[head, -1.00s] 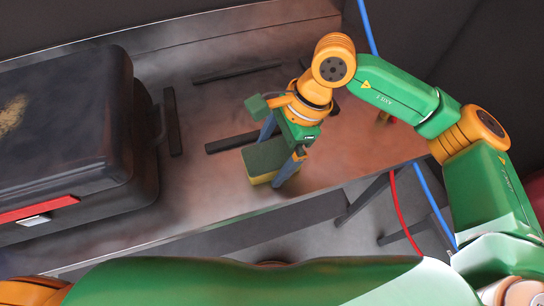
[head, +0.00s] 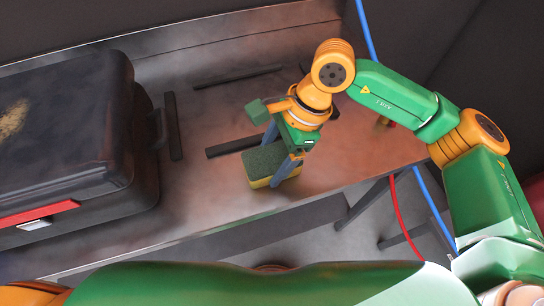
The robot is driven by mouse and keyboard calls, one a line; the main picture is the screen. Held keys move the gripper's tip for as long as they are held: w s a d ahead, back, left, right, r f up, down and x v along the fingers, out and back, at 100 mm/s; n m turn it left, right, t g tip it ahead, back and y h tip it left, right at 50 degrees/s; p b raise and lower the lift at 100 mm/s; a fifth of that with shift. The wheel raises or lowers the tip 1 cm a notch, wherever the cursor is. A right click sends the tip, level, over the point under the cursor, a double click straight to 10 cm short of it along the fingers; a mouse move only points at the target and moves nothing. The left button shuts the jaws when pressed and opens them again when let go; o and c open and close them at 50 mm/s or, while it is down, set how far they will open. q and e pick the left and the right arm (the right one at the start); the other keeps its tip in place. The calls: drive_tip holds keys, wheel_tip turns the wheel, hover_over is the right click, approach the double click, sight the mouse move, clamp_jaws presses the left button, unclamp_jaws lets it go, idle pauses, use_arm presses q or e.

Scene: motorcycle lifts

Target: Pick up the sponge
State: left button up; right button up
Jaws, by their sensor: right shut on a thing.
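The sponge (head: 265,163) is a block with a dark green top and a yellow lower part. It is at the middle of the metal bench, near its front edge. My right gripper (head: 273,158) reaches down from the upper right and is shut on the sponge, with one grey finger in front of it and the other behind. I cannot tell whether the sponge's underside is clear of the bench. My left gripper is not in view.
A large black case (head: 70,140) with a red strip stands on the left of the metal bench (head: 215,195). Dark slots or bars (head: 235,146) lie around the sponge. A blue hose (head: 430,200) and a red hose (head: 403,215) hang at the right.

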drive_tip(key=shift+r, duration=0.4)
drive_tip(key=shift+r+b, duration=0.75)
drive_tip(key=shift+b, duration=0.05)
drive_tip(key=s+a+r+b, duration=0.3)
drive_tip(key=s+a+r, duration=0.1)
drive_tip(key=s+r, duration=0.7)
drive_tip(key=shift+s, duration=1.25)
